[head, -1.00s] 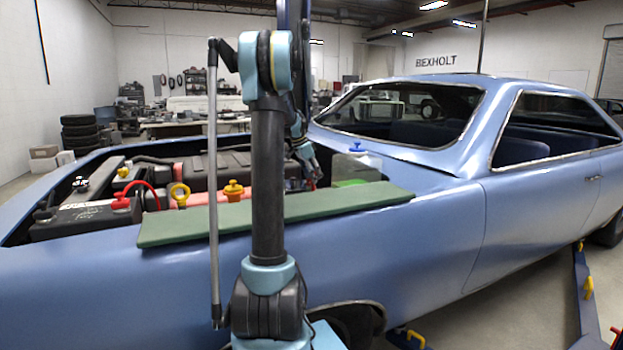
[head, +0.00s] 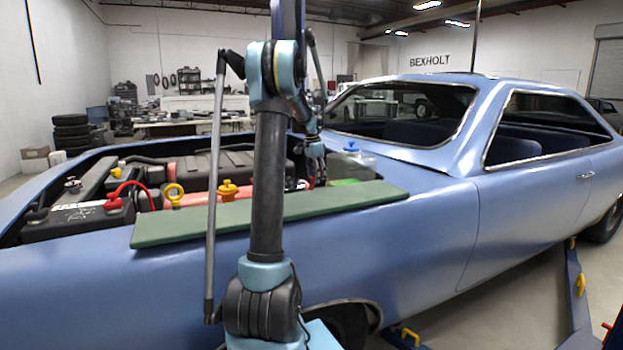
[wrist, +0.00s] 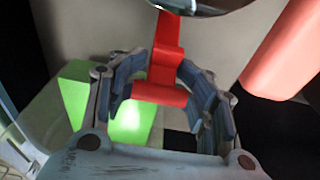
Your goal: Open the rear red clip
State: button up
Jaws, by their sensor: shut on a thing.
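The red clip (wrist: 165,66) is in the upper middle of the wrist view, a bent strap with a wide lower lip, running up to a shiny rounded edge. My gripper (wrist: 160,84) has one finger on each side of the strap and is shut on it. In the head view my gripper (head: 316,170) reaches down into the engine bay, partly behind my own arm. The clip is too small and covered there to make out clearly.
A salmon-red part (wrist: 285,50) lies close on the right of the wrist view. A bright green piece (wrist: 130,120) lies below. In the head view, a green board (head: 340,203) lies along the fender, and a clear tank with a blue cap (head: 351,147) stands right of the gripper.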

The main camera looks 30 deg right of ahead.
jog(key=shift+w+d+f, duration=0.1)
jog(key=shift+d, duration=0.3)
jog(key=o, duration=1.7)
jog(key=shift+f, duration=0.1)
jog(key=shift+o, duration=0.2)
jog(key=shift+r, duration=0.2)
notch_tip(320, 180, up, 11)
jog(key=a, duration=0.1)
jog(key=shift+a+r, duration=0.2)
jog(key=shift+a, duration=0.15)
